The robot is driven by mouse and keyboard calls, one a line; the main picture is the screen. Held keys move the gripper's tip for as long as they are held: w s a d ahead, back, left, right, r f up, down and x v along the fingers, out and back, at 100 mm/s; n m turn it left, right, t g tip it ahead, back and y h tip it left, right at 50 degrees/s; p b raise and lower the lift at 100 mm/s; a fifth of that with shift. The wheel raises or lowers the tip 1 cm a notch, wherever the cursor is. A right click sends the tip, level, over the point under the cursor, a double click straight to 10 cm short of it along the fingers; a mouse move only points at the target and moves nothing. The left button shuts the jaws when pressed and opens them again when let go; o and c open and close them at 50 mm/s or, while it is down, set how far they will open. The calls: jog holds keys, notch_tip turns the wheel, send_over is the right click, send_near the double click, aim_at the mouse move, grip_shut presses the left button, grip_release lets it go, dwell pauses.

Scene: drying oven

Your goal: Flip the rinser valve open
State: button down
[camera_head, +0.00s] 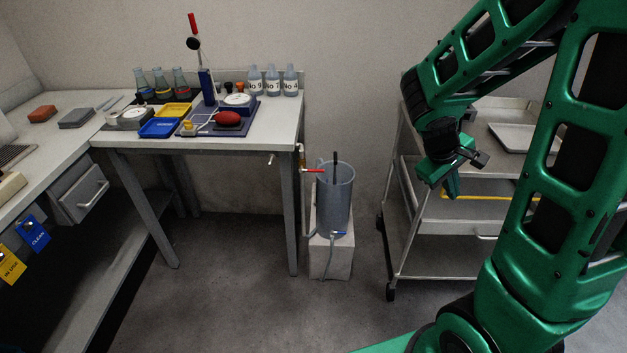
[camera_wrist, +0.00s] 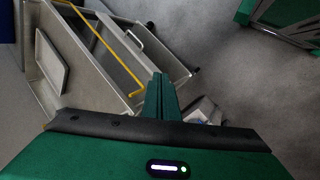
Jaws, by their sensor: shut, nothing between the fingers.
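A clear grey cylinder (camera_head: 336,200), which looks like the rinser, stands upright on a white block with a dark rod inside. A red lever (camera_head: 313,171) sits on a pipe at the table's right end, roughly horizontal and pointing at the cylinder. A small blue lever (camera_head: 338,233) is near the cylinder's base, also roughly horizontal. Which lever is the rinser valve is not marked. My gripper (camera_head: 452,187) is shut and empty, right of the cylinder and in front of the cart, apart from both levers. Its shut fingers show in the wrist view (camera_wrist: 159,92).
A metal cart (camera_head: 440,262) with trays and a yellow bar (camera_wrist: 110,45) stands right of the cylinder. The lab table (camera_head: 265,135) with bottles, flasks and trays is left. Hoses hang by the white block (camera_head: 331,258). Floor is clear in front.

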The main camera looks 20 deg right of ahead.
jog(key=w+a+f+n+t+h, duration=0.2)
jog(key=w+a+f+n+t, duration=0.15)
jog(key=w+n, duration=0.45)
jog(key=w+a+f+n+t+h, duration=0.25)
jog(key=w+a+f+n, duration=0.2)
jog(key=w+n, duration=0.4)
jog(key=w+a+f+n+t+y, duration=0.3)
jog(key=a+f+n, duration=0.2)
jog(key=a, duration=0.5)
jog(key=w+a+f+n+t+y, duration=0.3)
jog(key=w+a+f+n+t, duration=0.1)
jog(key=a+n, duration=0.4)
jog(key=shift+a+f+n, duration=0.35)
jog(key=shift+a+f, duration=0.2)
jog(key=shift+a, duration=0.65)
jog(key=shift+w+d, duration=0.1)
jog(key=shift+w, duration=0.05)
